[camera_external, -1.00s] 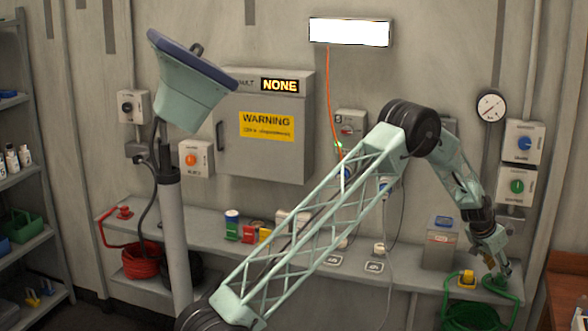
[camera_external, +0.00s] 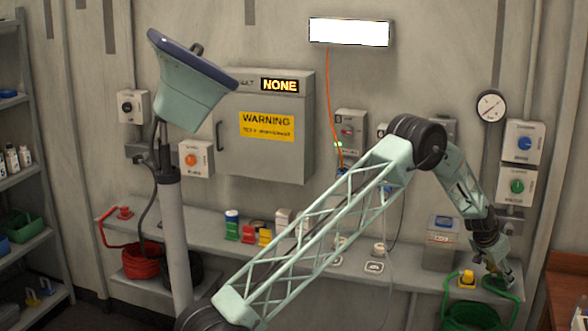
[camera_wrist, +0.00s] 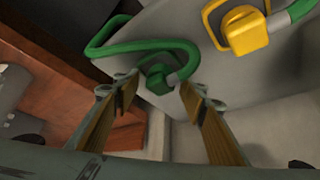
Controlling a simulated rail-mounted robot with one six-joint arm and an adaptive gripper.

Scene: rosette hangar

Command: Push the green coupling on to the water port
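The green coupling (camera_wrist: 158,77) lies on the shelf with its green hose in the wrist view, beneath and between my fingertips. My gripper (camera_wrist: 157,84) is open, its two wooden-faced fingers spread on either side of the coupling. I cannot tell whether either finger touches it. In the external view my gripper (camera_external: 509,280) points down at the right end of the shelf, hiding most of the coupling. A small grey wall fitting (camera_external: 510,223) sits below the green-knobbed valve box (camera_external: 516,187); I cannot tell whether it is the water port.
A grey canister (camera_external: 441,250) stands left of my gripper on the shelf (camera_external: 405,277). A brown wooden surface (camera_external: 568,285) is at the right.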

